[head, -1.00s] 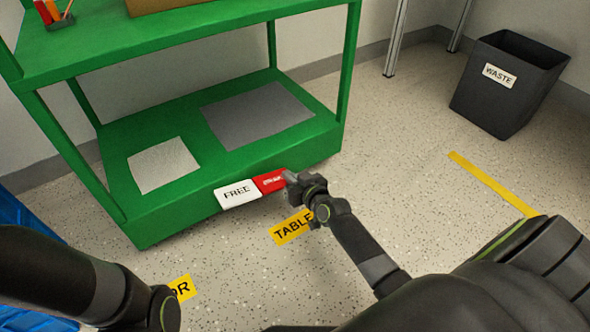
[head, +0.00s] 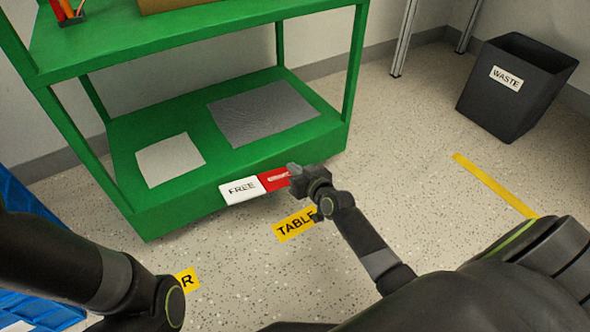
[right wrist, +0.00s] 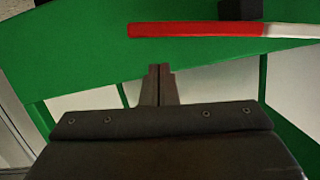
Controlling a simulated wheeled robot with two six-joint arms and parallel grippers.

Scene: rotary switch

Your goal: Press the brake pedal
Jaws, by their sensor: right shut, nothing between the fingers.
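The red brake pedal (head: 275,179) sits at the lower front edge of the green cart, beside the white pedal marked FREE (head: 241,190). My right gripper (head: 294,172) is shut and empty. In the head view it overlaps the right end of the red pedal; whether it touches cannot be told. In the right wrist view the closed fingertips (right wrist: 160,68) show below the red pedal (right wrist: 195,29) in the picture, with a visible gap of green between. My left arm enters from the left in the head view, but its gripper is out of frame.
The green cart (head: 240,162) has two shelves, with grey and white sheets on the lower one. A yellow TABLE label (head: 293,226) lies on the floor. A black waste bin (head: 515,90) stands at the upper right. Blue crates (head: 30,285) are at the left edge.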

